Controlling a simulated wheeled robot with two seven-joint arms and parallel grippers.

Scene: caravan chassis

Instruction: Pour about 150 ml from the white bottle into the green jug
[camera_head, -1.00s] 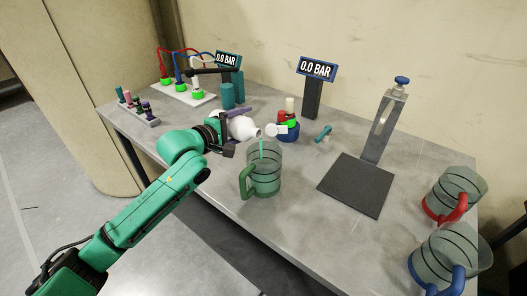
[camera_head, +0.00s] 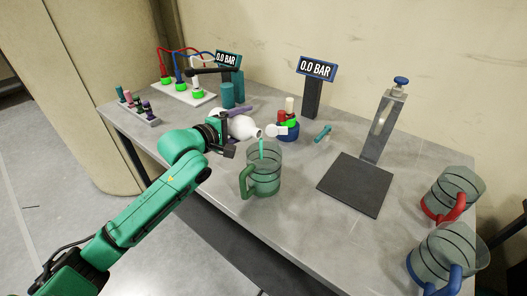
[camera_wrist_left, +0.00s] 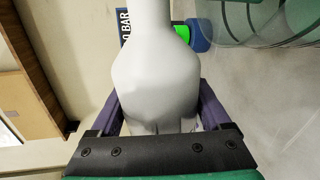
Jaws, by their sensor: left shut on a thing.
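My left gripper (camera_head: 224,135) is shut on the white bottle (camera_head: 242,126) and holds it above the table. The bottle is tipped nearly flat, its neck pointing right towards the jug. The green jug (camera_head: 263,182), clear with dark rings and a green handle, stands upright on the table near the front edge. The bottle's mouth is at the jug's top, and a short bright green streak shows just below it in the jug. The jug's liquid level is not clear. In the left wrist view the bottle (camera_wrist_left: 156,85) sits between both fingers. My right gripper is not in view.
Behind the jug are a blue-based cluster of colored parts (camera_head: 288,131) and a teal piece (camera_head: 322,133). A dark plate (camera_head: 356,185) lies to the right. A red-handled jug (camera_head: 453,192) and a blue-handled jug (camera_head: 445,255) stand at the right edge.

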